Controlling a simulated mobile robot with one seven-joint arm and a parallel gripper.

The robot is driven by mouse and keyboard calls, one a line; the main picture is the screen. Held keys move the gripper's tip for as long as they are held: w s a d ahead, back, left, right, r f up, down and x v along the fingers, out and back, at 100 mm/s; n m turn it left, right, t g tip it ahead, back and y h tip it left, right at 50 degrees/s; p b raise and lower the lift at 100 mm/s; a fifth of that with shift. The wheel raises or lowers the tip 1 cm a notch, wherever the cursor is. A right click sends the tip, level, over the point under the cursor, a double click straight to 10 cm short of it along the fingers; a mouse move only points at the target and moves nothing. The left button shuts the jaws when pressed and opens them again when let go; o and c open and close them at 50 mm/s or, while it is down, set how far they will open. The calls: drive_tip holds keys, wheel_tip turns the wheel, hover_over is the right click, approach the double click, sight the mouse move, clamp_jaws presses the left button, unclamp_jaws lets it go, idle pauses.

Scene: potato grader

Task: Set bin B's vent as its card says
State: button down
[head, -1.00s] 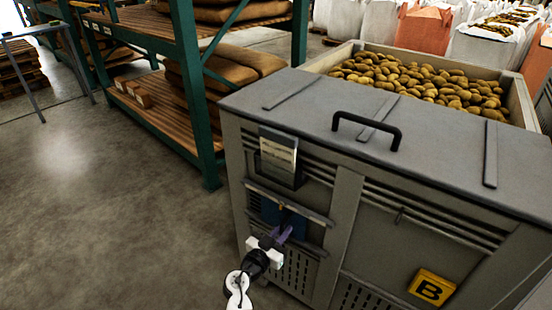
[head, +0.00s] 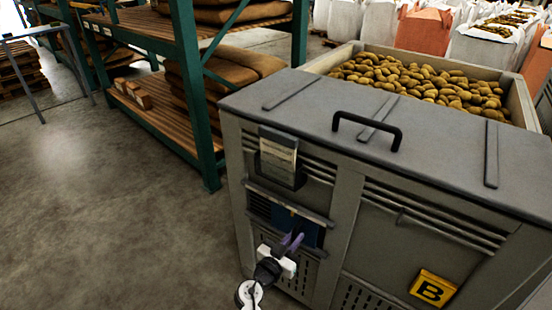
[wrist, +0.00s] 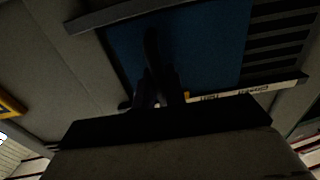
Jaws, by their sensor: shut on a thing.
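Bin B (head: 345,195) is a grey lidded bin with a yellow B plate (head: 433,289) at its lower right. Its card (head: 279,155) sits in a holder on the upper left of the front; its writing is too small to read. Below it, the vent has a blue slide (head: 308,232) between two rails, with dark slots (head: 259,207) uncovered on its left. My gripper (head: 292,242) is at the slide, shut on its dark handle (wrist: 152,45). In the wrist view the blue slide (wrist: 205,40) stands beside open slots, and a pale lettered strip (wrist: 255,91) shows upside down, partly hidden.
A black lid handle (head: 367,128) stands up from the bin's top. An open crate of potatoes (head: 528,98) is behind. A green rack (head: 190,90) with sacks stands at the left. The concrete floor (head: 100,220) at the left is clear.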

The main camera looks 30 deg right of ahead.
drive_tip(key=shift+s+d, duration=0.4)
drive_tip(key=shift+s, duration=0.4)
drive_tip(key=shift+s+d, duration=0.4)
drive_tip(key=shift+s, duration=0.35)
drive_tip(key=c, duration=0.8)
unclamp_jaws()
